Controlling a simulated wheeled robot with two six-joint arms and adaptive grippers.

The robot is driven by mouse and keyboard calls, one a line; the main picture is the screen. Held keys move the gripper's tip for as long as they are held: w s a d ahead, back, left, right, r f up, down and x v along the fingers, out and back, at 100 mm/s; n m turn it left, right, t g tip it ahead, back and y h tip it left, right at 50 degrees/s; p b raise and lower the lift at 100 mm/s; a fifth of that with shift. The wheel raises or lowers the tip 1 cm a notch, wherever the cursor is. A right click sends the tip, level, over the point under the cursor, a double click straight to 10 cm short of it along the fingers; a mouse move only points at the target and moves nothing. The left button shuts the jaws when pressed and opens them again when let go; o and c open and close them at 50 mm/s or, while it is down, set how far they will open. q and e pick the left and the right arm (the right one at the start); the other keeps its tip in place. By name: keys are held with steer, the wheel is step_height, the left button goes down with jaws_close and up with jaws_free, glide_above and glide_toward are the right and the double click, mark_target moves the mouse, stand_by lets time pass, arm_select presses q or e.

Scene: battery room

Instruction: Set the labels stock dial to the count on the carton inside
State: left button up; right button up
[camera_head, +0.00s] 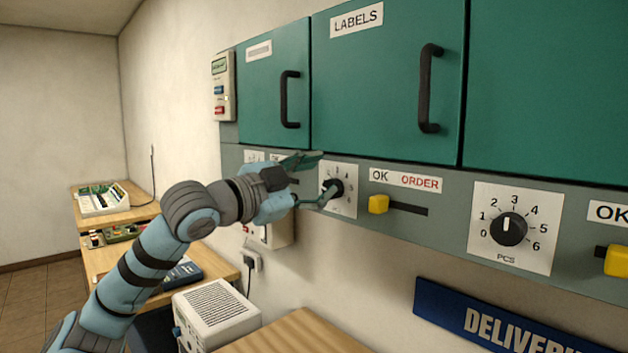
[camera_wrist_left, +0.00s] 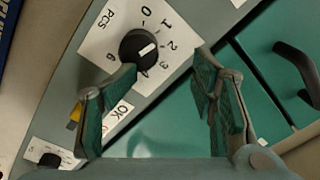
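The LABELS door (camera_head: 388,75) is shut, so no carton shows. Below it, the labels dial (camera_head: 336,188) is a black knob on a white numbered plate, partly covered by my left gripper (camera_head: 320,178). In the left wrist view the dial (camera_wrist_left: 141,46) shows clearly, its white mark pointing toward the 1 and 2 side; the exact number is hard to tell. My left gripper (camera_wrist_left: 168,68) is open there, with the dial just beyond its fingertips. One fingertip overlaps the knob's lower edge; I cannot tell whether they touch. My right gripper is out of view.
A yellow OK/ORDER slider (camera_head: 378,204) sits right of the labels dial. Another dial (camera_head: 508,228) and slider (camera_head: 617,261) are further right. Black door handles (camera_head: 429,88) stick out above. A grey vented box (camera_head: 216,312) stands below my left arm, near wooden tables.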

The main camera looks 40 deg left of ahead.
arm_select(q)
steer(key=shift+w+d+f, duration=0.1)
steer(key=s+a+b, duration=0.1)
steer(key=s+b, duration=0.9)
steer(key=s, duration=0.6)
steer(key=shift+s+a, duration=0.25)
steer(key=shift+a, duration=0.1)
steer(key=s, duration=0.7)
steer(key=shift+s+a+f, duration=0.2)
steer(key=shift+s+a, duration=0.05)
